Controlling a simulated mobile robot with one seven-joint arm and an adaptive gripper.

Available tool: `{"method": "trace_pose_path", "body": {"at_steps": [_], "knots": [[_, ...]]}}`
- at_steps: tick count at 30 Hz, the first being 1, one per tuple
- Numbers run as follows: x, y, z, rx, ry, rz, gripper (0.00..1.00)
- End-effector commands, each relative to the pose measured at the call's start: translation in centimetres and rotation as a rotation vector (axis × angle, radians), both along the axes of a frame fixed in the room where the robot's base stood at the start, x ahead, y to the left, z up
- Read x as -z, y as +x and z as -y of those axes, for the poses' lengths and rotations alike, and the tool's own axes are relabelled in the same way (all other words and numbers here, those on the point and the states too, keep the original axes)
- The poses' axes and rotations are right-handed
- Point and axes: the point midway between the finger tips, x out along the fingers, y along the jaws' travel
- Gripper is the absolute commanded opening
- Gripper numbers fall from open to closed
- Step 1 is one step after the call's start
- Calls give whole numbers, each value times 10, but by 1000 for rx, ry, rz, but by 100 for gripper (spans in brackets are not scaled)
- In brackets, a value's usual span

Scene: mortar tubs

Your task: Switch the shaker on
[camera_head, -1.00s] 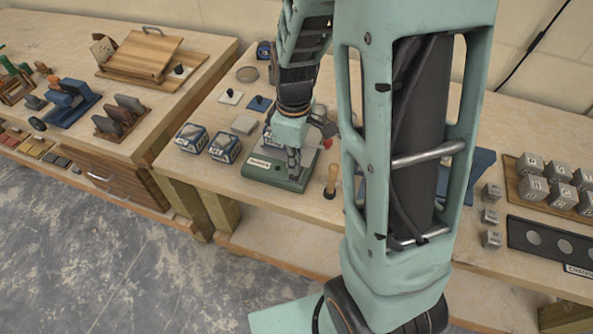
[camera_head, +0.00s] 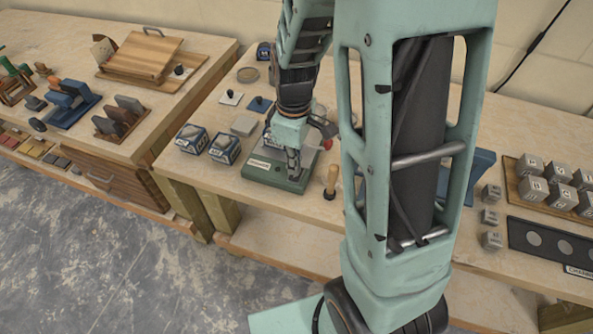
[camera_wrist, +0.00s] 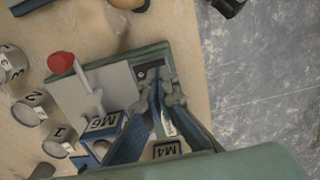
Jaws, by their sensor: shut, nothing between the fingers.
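The shaker (camera_head: 262,172) is a low green box with a pale label on its front, on the right-hand bench. In the wrist view the shaker's green body (camera_wrist: 153,52) carries a pale grey plate and a small black switch (camera_wrist: 148,73). My gripper (camera_head: 293,176) points down over the shaker's front right part. In the wrist view my gripper (camera_wrist: 162,84) is shut and empty, its fingertips at or just above the switch. The fingertips partly cover the switch, and I cannot tell if they touch it or which way it is set.
A red knob (camera_wrist: 61,63) stands beside the plate. Two blue-and-white boxes (camera_head: 224,148) stand left of the shaker, and a wooden-handled tool (camera_head: 331,181) stands close on its right. Metal cubes (camera_head: 534,188) lie farther right. My arm hides part of the bench.

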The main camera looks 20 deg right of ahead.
Motion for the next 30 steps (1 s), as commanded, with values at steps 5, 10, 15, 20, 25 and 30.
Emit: {"method": "trace_pose_path", "body": {"at_steps": [5, 10, 15, 20, 25, 30], "knots": [[1, 0, 0, 0, 0, 0, 0], [4, 0, 0, 0, 0, 0, 0], [7, 0, 0, 0, 0, 0, 0], [9, 0, 0, 0, 0, 0, 0], [12, 0, 0, 0, 0, 0, 0], [14, 0, 0, 0, 0, 0, 0]]}}
